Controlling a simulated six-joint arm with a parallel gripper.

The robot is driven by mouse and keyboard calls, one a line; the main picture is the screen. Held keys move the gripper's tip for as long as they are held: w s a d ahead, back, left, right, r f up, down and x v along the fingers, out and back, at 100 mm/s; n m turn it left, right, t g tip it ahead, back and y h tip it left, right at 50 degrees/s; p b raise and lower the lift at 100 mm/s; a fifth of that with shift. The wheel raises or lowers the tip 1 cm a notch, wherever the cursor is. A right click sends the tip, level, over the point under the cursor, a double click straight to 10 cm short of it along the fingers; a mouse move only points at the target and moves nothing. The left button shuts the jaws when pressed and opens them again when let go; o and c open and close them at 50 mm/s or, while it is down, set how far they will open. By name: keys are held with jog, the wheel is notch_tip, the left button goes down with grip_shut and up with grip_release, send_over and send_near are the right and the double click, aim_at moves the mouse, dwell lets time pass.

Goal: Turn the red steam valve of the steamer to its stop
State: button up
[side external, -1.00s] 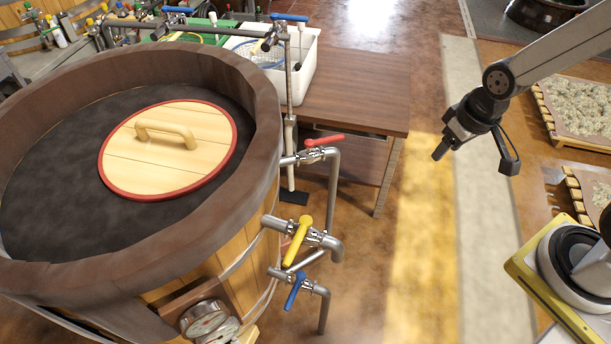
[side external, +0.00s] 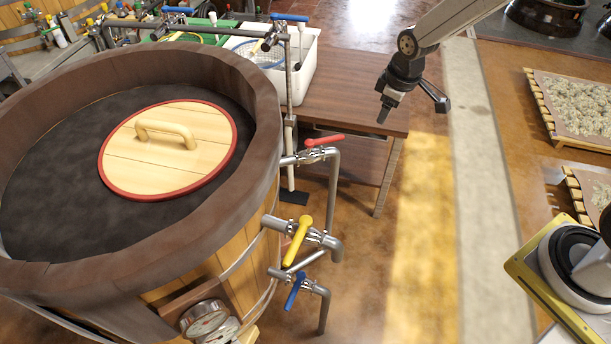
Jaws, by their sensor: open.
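The red steam valve (side external: 324,140) is a red lever handle on the uppermost of the side pipes of the steamer (side external: 205,225), a large round wooden tub. The lever lies roughly level along its pipe, pointing right. My gripper (side external: 384,115) is up and to the right of the red valve, in front of the wooden table in the picture, apart from the valve and holding nothing. The gap between the fingers is hard to make out at this size.
A yellow valve (side external: 298,241) and a blue valve (side external: 295,290) sit on pipes below the red one. A tall upright pipe (side external: 289,90) stands left of the red valve. A wooden table (side external: 350,90) with a white tub (side external: 302,72) is behind. Floor right of the pipes is clear.

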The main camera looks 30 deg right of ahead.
jog(key=w+f+n, duration=0.5)
jog(key=w+f, duration=0.2)
jog(key=w, duration=0.4)
jog(key=n, duration=0.4)
send_near(334, 137)
jog(key=shift+w+f, duration=0.3)
jog(key=shift+f, duration=0.4)
jog(key=shift+f, duration=0.1)
jog(key=shift+x, duration=3.75)
jog(key=shift+s+d, duration=0.1)
jog(key=shift+d, duration=0.05)
grip_shut()
